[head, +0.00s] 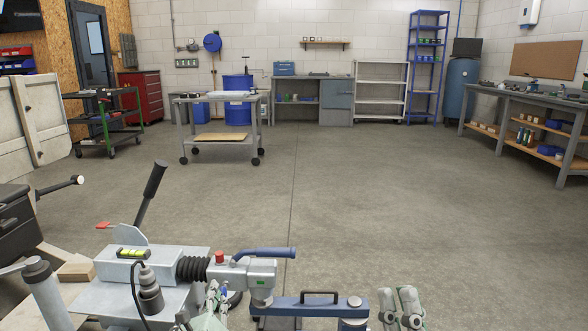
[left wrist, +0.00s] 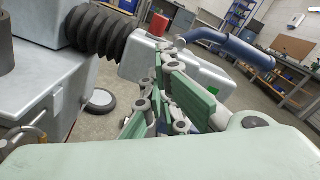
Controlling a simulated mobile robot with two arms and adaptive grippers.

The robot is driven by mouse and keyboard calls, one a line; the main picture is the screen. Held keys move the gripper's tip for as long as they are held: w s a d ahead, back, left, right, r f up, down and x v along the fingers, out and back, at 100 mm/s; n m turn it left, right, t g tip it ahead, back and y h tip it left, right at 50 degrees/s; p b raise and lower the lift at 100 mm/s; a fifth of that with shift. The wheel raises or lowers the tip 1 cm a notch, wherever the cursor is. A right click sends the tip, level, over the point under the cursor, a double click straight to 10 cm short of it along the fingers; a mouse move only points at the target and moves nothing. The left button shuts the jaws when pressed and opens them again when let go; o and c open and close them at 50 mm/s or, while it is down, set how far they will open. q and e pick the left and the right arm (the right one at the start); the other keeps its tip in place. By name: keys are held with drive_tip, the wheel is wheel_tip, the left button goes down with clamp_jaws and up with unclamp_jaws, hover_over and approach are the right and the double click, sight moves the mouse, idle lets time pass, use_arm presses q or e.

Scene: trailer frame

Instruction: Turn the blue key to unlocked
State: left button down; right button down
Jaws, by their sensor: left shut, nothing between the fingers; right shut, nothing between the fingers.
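No blue key can be made out for sure. The grey coupling head (head: 260,273) has a curved blue handle (head: 265,253), a red knob (head: 219,257) and a black bellows (head: 193,268). A blue bar (head: 320,306) with a black grip lies to its right. In the left wrist view the coupling head (left wrist: 150,58) and its blue handle (left wrist: 228,45) are behind my fingers. My left gripper (head: 214,292) is shut and empty in front of the coupling; its green-padded fingers (left wrist: 172,62) hide part of it. My right gripper (head: 405,300) is shut and empty, right of the blue bar.
A hand lever (head: 150,190) and a jockey-wheel post (head: 45,295) rise from the trailer frame at left. A brass padlock-like part (left wrist: 22,136) shows in the left wrist view. A cart (head: 217,101) stands further back; the floor between is clear.

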use_arm(q)
drive_tip(key=shift+d+r, duration=0.15)
drive_tip(key=shift+r, duration=0.1)
use_arm(e)
drive_tip(key=shift+w+f+g+h, duration=0.4)
drive_tip(key=shift+w+f+g, duration=0.2)
drive_tip(key=shift+w+f, duration=0.2)
